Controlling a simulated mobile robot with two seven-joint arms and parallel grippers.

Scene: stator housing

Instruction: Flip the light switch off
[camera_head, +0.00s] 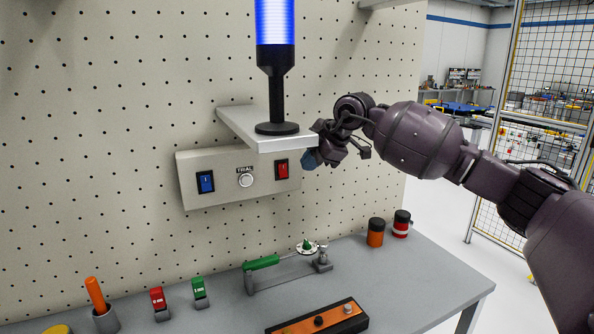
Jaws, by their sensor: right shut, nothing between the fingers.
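A grey switch box (225,198) is mounted on the pegboard wall. It has a blue rocker switch (205,182) on its left, a round white button (246,180) under a "TRIAL" label in the middle, and a red rocker switch (282,169) on its right. A lamp (275,25) glowing blue stands on the shelf above the box. My right gripper (308,160) is shut and empty, just right of the red switch, near the shelf's right end. I cannot tell whether it touches the box. My left gripper is not in view.
The grey shelf (240,126) juts out over the box close to my right gripper. The grey table (420,270) below holds a green-handled clamp (262,263), an orange-black box (325,320), small canisters (375,232) and other small items. A mesh fence (545,110) stands at right.

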